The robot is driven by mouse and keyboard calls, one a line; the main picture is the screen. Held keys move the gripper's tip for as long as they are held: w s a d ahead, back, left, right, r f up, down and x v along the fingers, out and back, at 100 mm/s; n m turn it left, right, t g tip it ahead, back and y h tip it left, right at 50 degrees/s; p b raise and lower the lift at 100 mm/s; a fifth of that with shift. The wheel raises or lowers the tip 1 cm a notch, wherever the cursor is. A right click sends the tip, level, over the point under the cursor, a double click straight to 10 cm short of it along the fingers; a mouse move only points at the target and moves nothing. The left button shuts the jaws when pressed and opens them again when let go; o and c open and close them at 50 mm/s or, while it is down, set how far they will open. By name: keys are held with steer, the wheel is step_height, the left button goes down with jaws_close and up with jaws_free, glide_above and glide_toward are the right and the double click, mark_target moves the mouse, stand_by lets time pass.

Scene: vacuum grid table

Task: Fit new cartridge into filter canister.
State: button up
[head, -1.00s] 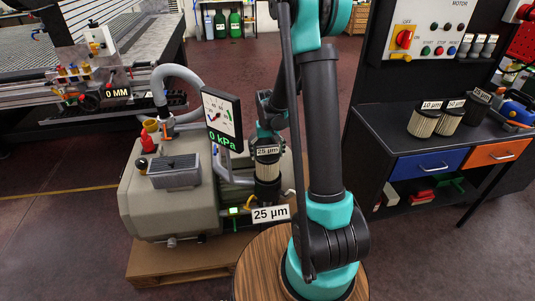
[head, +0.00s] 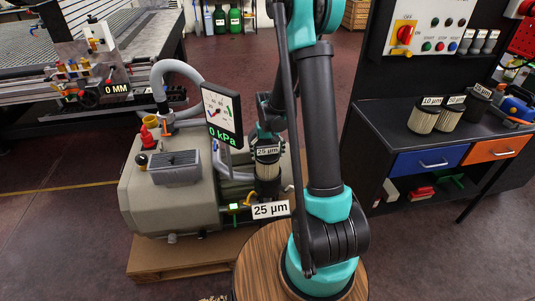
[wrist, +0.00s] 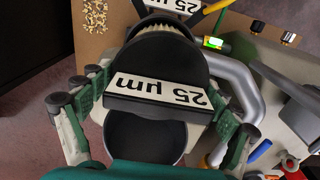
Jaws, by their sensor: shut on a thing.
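My gripper (wrist: 150,118) is shut on a cartridge. In the wrist view the cartridge shows a black end cap (wrist: 190,65), a 25 µm tag (wrist: 157,95) and a strip of cream pleats (wrist: 163,29). A finger stands on each side. In the head view the cartridge (head: 266,159) is upright in line with the dark filter canister (head: 267,188) on the pump's right side. Its lower end is at or inside the canister mouth; I cannot tell how deep. The canister's own 25 µm sign (head: 270,210) is in front of it.
The beige pump (head: 165,205) on a wooden pallet, its grey hose and a gauge (head: 219,113) reading 0 kPa are close to the left. A bench (head: 400,130) at right holds several more cartridges. Crumbs (wrist: 93,14) lie on the pallet.

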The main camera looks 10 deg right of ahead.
mark_target(268, 146)
steer(key=shift+f, duration=3.95)
steer(key=o, duration=1.6)
steer(key=shift+o, duration=0.2)
step_height(268, 146, up, 12)
